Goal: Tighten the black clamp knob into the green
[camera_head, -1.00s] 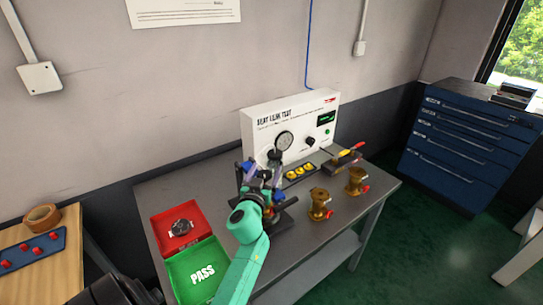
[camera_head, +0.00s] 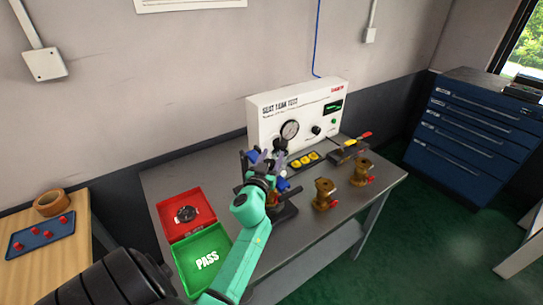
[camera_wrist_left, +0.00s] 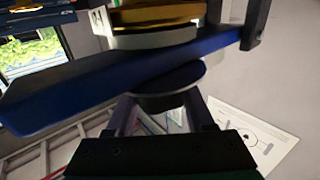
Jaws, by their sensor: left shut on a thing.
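My left gripper (camera_head: 266,172) is at the clamp fixture on the grey table, in front of the test panel. In the left wrist view its two fingers (camera_wrist_left: 163,108) are shut on a dark round knob (camera_wrist_left: 168,92), which sits under a blue bar (camera_wrist_left: 110,85) of the clamp. A brass-coloured part (camera_wrist_left: 160,14) and a pale ring show above the bar. In the head view my wrist hides the knob. I see no green mark on the knob or clamp. My right gripper is not in view.
The test panel (camera_head: 270,118) has a round gauge (camera_head: 289,130). Brass valves (camera_head: 325,192) stand right of the fixture. A red tray (camera_head: 167,213) holds a dark round part, and a green PASS tray (camera_head: 188,267) is nearer. Bare table lies around the trays.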

